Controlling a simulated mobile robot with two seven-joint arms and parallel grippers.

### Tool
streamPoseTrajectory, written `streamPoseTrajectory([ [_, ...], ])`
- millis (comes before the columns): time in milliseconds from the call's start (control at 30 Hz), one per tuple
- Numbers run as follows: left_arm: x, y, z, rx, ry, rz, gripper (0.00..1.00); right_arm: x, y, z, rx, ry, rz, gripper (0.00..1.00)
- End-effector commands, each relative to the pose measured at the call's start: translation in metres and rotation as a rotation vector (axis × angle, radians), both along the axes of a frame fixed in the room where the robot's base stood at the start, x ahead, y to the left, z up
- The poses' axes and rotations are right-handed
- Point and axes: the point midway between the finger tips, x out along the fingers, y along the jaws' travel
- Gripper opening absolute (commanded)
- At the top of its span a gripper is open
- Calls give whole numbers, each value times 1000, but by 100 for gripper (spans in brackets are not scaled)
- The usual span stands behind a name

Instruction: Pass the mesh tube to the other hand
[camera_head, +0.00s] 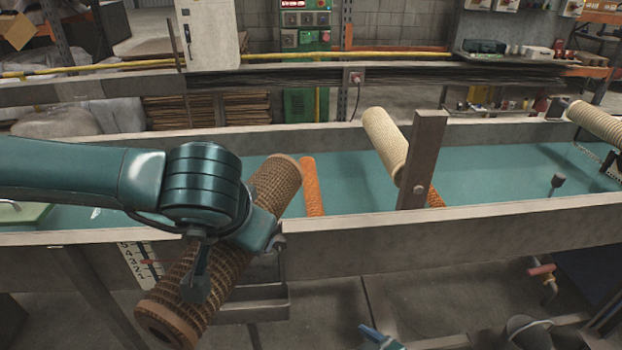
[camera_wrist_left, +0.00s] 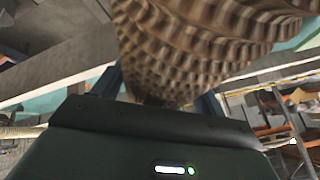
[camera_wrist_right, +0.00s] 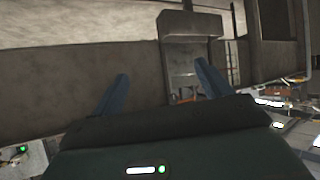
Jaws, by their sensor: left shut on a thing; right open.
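The brown mesh tube (camera_head: 178,292) has a bumpy net surface and is held tilted in front of the trough, its lower end toward the lower left and its upper end over the trough's near wall. My left gripper (camera_head: 235,262) is shut on it near its middle, and the tube fills the left wrist view (camera_wrist_left: 190,45) between the fingers. My right gripper (camera_wrist_right: 160,90) is open and empty in the right wrist view, facing a grey wall and a metal bracket. A blue tip (camera_head: 380,338), seemingly of my right gripper, shows at the bottom of the head view.
A long trough with a teal floor (camera_head: 480,180) runs across the view, with grey walls (camera_head: 470,230). A cream tube (camera_head: 385,142) leans by an upright post (camera_head: 422,160). Orange tubes (camera_head: 312,185) lie in the trough. Another tube (camera_head: 597,121) is at the far right.

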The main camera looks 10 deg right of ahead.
Motion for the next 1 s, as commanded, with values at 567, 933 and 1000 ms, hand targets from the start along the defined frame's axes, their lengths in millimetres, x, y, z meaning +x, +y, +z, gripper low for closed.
streamPoseTrajectory([
  [567, 0, 0, 1, -1, -4, 2, 37, 114, 49, 214, -488, -422, 814, 97],
  [933, 0, 0, 1, -1, -3, 0, 37, 88, 49, 325, -932, -724, 1334, 97],
  [1000, 0, 0, 1, -1, -3, 0, 37, 83, 47, 335, -986, -755, 1392, 97],
])
